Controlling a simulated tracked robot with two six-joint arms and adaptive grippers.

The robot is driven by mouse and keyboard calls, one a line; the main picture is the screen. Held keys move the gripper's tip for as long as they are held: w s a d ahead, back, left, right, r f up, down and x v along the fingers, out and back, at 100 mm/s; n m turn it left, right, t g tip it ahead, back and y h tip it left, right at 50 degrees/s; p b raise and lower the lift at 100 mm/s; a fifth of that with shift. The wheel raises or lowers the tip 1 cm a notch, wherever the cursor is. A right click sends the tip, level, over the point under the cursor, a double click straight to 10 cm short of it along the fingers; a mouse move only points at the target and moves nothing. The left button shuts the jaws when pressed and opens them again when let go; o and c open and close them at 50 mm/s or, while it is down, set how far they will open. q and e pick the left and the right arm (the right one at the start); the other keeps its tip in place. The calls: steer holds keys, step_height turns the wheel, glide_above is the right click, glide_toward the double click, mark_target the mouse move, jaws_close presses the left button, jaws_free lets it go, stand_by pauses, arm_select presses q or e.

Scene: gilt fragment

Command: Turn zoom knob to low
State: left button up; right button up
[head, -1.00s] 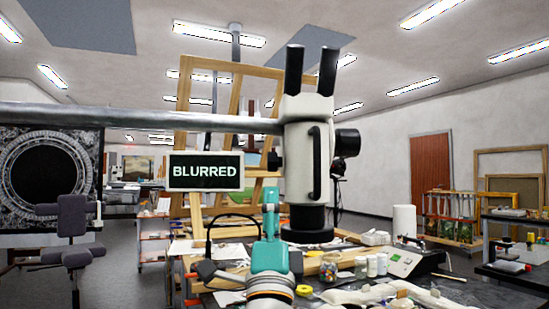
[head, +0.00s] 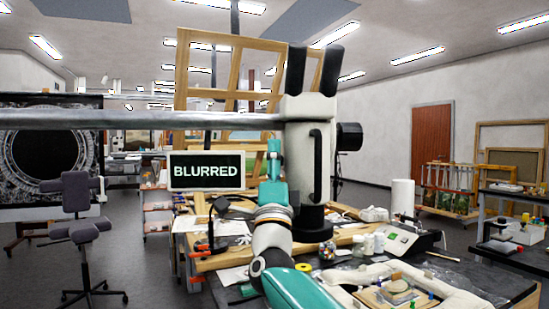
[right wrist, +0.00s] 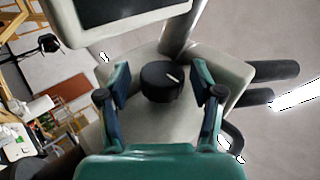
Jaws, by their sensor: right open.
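The white microscope (head: 309,150) with two black eyepieces stands over the table. A black knob (right wrist: 160,85) with a white pointer line shows on its pale housing in the right wrist view. The line points to the upper right there. My right gripper (right wrist: 161,72) is open, with one finger on each side of the knob and a gap visible on both sides. In the head view my right gripper (head: 273,150) is raised at the microscope's left side, and the knob is hidden. A small screen (head: 206,171) left of the microscope reads BLURRED. My left gripper is not in view.
A grey horizontal bar (head: 140,119) runs left from the microscope. The table below is crowded with jars (head: 373,243), a lamp (head: 215,225), a white-topped device (head: 410,240) and a pale frame (head: 430,287). A wooden easel (head: 230,80) stands behind.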

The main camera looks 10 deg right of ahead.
steer(key=shift+c, duration=0.3)
steer(key=c, duration=1.1)
steer(key=shift+r+g+y+p, duration=0.15)
steer(key=shift+g+y+p, duration=0.15)
steer(key=shift+g+p, duration=0.45)
steer(key=n+g+p, duration=0.1)
steer(key=g+p, duration=0.4)
steer(key=p, duration=0.6)
steer(key=shift+f+g+y+p, duration=0.2)
steer(key=shift+g+y+p, duration=0.1)
steer(key=shift+p, duration=0.4)
steer(key=shift+f, duration=0.1)
